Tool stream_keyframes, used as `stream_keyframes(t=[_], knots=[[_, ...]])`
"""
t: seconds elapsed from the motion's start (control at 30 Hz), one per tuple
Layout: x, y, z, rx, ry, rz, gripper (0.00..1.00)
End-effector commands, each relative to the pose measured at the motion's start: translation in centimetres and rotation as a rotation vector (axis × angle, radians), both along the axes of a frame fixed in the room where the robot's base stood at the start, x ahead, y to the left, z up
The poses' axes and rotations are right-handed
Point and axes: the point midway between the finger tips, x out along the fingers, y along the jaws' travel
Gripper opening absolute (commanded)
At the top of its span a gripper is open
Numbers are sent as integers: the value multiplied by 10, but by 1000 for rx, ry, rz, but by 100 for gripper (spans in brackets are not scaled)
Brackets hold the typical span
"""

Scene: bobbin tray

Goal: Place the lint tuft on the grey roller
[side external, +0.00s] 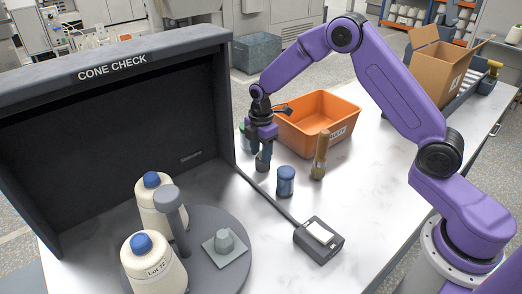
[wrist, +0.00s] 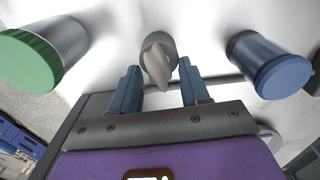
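The lint tuft (wrist: 157,72) is a small pale, pointed piece in the wrist view, seen against the top of the grey roller (wrist: 158,40). I cannot tell for sure if it rests on that roller. My gripper (wrist: 158,80) is open, with a blue finger on each side of the tuft and a visible gap to both. In the side view my gripper (side external: 263,153) points down right over the grey roller (side external: 262,164), which stands upright on the table; the tuft is hidden there. A blue roller (side external: 286,181) and a green-ended roller (wrist: 35,58) stand on either side.
A tan and brown cylinder (side external: 320,155) stands near an orange bin (side external: 330,118). The dark CONE CHECK booth (side external: 120,72) is at left, with cream cones (side external: 152,268) on a round grey plate. A small scale-like box (side external: 319,238) sits in front.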

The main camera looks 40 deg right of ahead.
Motion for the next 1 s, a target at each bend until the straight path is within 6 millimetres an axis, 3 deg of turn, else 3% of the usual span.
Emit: stream_keyframes(t=[0.23,0.37,0.8,1.0], knots=[[0,0,2,0,-1,0,46],[1,0,13,1,-3,0,46],[1,1,95,1,-5,2,46],[0,0,118,0,-2,0,46]])
